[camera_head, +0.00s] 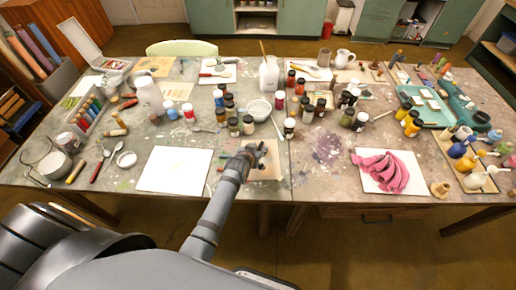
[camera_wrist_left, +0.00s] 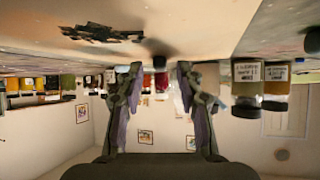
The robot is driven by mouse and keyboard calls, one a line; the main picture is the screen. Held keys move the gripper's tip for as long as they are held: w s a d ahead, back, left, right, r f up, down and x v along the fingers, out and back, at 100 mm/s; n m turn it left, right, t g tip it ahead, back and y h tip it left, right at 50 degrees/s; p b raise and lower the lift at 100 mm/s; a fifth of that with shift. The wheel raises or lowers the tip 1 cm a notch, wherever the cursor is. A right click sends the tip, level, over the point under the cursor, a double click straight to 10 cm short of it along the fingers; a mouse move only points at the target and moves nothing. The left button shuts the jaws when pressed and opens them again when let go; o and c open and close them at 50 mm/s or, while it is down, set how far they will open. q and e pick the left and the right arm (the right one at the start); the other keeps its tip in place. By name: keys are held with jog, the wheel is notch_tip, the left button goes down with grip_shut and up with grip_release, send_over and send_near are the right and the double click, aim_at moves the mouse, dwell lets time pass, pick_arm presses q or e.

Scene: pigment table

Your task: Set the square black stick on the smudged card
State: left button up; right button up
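The smudged card (camera_head: 266,172) is a beige sheet at the front middle of the table. In the left wrist view, where the scene appears upside down, a pale sheet (camera_wrist_left: 200,22) with a dark ragged mark (camera_wrist_left: 100,33) fills the top. My left gripper (camera_head: 254,150) is low over the card's left part and hides some of it. In the left wrist view my left gripper (camera_wrist_left: 160,76) has its two fingers apart, with nothing clearly held between them. I cannot make out the square black stick for certain. My right gripper is not in view.
A white sheet (camera_head: 175,169) lies left of the card. Several paint jars (camera_head: 234,126) and a white bowl (camera_head: 259,110) stand just behind it. A pink pile (camera_head: 390,171) on white paper lies to the right. The table's front edge is close.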

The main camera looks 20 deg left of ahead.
pick_arm(q)
jog(key=shift+r, duration=0.25)
jog(key=v, duration=1.2)
jog(key=shift+p, duration=0.4)
